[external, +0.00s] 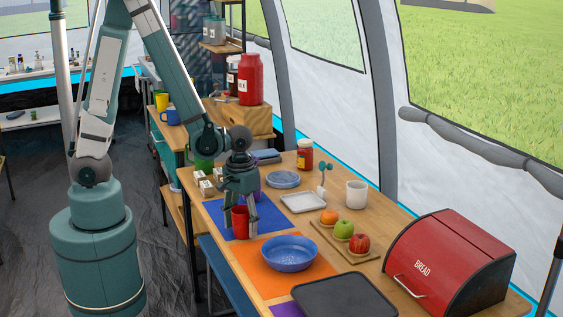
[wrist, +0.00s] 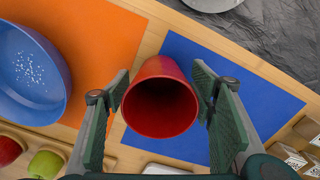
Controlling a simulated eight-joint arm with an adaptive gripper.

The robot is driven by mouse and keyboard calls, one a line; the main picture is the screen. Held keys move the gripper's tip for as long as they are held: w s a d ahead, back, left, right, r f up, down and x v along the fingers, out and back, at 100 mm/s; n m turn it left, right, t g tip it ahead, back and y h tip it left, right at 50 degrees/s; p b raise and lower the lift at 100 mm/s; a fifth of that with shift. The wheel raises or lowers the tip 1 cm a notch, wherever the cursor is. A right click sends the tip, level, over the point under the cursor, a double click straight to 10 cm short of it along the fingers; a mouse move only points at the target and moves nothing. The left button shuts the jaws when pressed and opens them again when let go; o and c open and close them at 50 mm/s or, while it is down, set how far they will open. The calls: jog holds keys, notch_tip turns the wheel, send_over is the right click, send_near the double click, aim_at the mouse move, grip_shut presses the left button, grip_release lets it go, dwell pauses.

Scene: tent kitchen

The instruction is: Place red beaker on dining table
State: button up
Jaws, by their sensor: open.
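The red beaker (external: 240,222) stands upright on the blue placemat (external: 262,214) on the wooden dining table (external: 395,222), near its left edge. In the wrist view the beaker (wrist: 160,97) shows its open mouth and looks empty. My gripper (external: 240,208) is directly above and around the beaker, pointing down. In the wrist view my gripper (wrist: 163,105) is open, with one finger on each side of the beaker. A narrow gap shows on each side, so the fingers look apart from it.
A blue bowl (external: 289,252) sits on an orange placemat (external: 262,282) close by. A white tray (external: 303,202), a fruit board (external: 345,240), a white mug (external: 357,194) and a red bread box (external: 450,262) stand farther right. Small boxes (external: 207,187) stand at the left.

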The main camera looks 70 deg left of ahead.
notch_tip(320, 180, up, 11)
jog(key=p, duration=0.3)
dwell(0.5)
jog(key=shift+r, duration=0.2)
dwell(0.5)
jog(key=s+a+r+m+t, duration=0.2)
jog(key=a+r, duration=0.3)
jog(key=r, duration=0.5)
jog(key=s+a+r+m+t, duration=0.2)
jog(key=a+r+t, duration=0.3)
jog(key=r, duration=0.5)
jog(key=shift+s+a+r+m, duration=0.3)
jog(key=shift+s+a, duration=0.2)
jog(key=shift+s, duration=0.1)
